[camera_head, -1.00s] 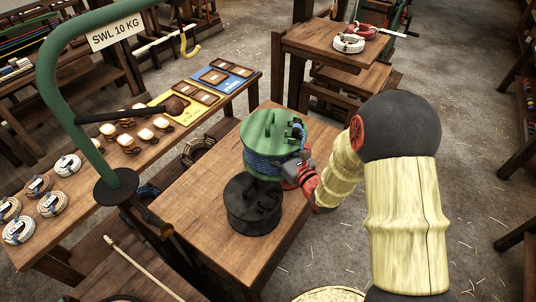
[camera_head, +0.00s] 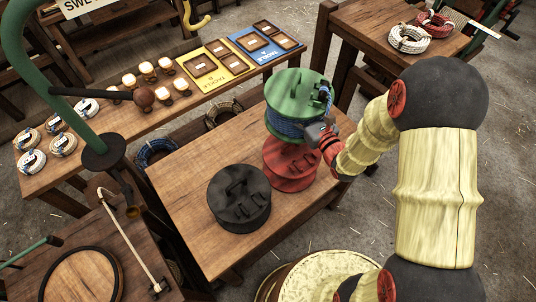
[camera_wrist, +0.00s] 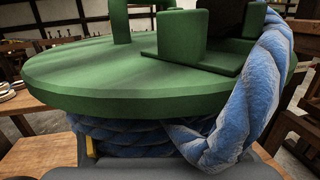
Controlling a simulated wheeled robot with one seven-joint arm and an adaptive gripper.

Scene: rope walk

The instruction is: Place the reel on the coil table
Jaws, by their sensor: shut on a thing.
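My gripper (camera_head: 318,132) is shut on a reel (camera_head: 297,92) with green flanges and blue rope, gripping its side from the right. The reel is upright. In the wrist view the green top flange (camera_wrist: 160,85) fills the upper middle, with blue rope (camera_wrist: 250,100) running over its edge. In the head view the reel overlaps a red reel (camera_head: 291,165); I cannot tell if they touch. A wooden table (camera_head: 366,32) at the upper right holds a white rope coil (camera_head: 408,39) and a red rope coil (camera_head: 434,24).
A black reel (camera_head: 238,198) stands on the near wooden table (camera_head: 188,190). A long table on the left holds rope coils (camera_head: 62,144), small blocks, a yellow mat (camera_head: 203,70) and a blue mat (camera_head: 245,37). A green hook stand (camera_head: 50,105) rises at the left.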

